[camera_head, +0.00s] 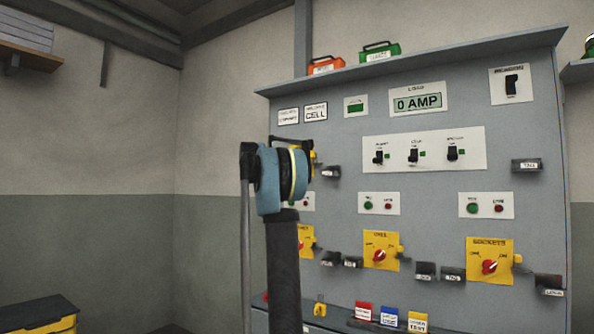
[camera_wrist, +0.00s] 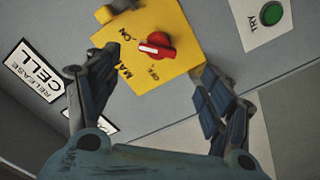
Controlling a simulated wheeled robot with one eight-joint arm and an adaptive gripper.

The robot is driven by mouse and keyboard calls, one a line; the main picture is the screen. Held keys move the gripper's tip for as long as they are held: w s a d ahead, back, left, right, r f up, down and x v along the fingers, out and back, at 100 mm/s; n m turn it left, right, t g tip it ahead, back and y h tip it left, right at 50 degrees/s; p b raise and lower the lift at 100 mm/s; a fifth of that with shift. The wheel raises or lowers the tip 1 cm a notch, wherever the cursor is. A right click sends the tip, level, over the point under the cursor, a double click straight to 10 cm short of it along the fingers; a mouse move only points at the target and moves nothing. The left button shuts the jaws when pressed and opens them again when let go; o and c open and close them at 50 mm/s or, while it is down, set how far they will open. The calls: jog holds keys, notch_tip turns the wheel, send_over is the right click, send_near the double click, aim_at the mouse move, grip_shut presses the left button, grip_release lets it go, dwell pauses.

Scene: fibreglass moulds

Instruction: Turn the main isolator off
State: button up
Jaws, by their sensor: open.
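The main isolator is a red rotary knob (camera_wrist: 156,46) on a yellow plate (camera_wrist: 175,22) marked ON and OFF; part of its name is hidden by a finger. The knob's white stripe points left in the wrist view, closer to the ON lettering than to OFF. My gripper (camera_wrist: 157,63) is open, with one finger on each side of the knob and nothing held. I cannot tell whether a finger touches it. In the head view my gripper (camera_head: 297,158) covers most of this isolator, and only a yellow edge (camera_head: 314,164) shows.
A labelled black block (camera_head: 331,172) sticks out just right of my gripper. A green TRY button (camera_wrist: 272,13) is nearby. Open space lies left of the panel.

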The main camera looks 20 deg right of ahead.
jog(key=x, duration=1.2)
jog(key=shift+w+d, duration=0.15)
jog(key=shift+c, duration=0.6)
jog(key=c, duration=1)
